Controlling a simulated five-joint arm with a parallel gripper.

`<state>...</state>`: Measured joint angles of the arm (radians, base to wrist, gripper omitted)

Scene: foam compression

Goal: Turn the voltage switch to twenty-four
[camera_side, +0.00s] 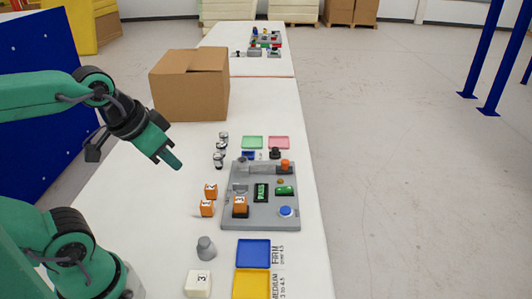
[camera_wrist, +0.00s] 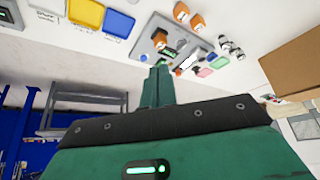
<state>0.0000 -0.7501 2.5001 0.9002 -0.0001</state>
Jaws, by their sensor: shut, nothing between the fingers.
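A grey test fixture (camera_side: 268,221) lies on the white table in the side view. It carries a lit green display reading PASS (camera_side: 261,193), a green part (camera_side: 284,190), a blue button (camera_side: 286,211) and an orange-topped post (camera_side: 285,164). A black knob-like part (camera_side: 275,153) stands at its far edge. I cannot tell which part is the voltage switch, and no number 24 is legible. An orange numbered block (camera_side: 240,204) sits on the fixture. My gripper (camera_side: 174,163) is shut and empty, in the air left of the fixture; its fingers also show in the wrist view (camera_wrist: 157,77).
Two orange blocks (camera_side: 209,199) and several black-and-white cylinders (camera_side: 221,149) stand left of the fixture. A cardboard box (camera_side: 190,88) stands behind. Blue (camera_side: 254,253) and yellow (camera_side: 252,284) trays, a grey weight (camera_side: 206,250) and a white block (camera_side: 198,285) lie in front.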

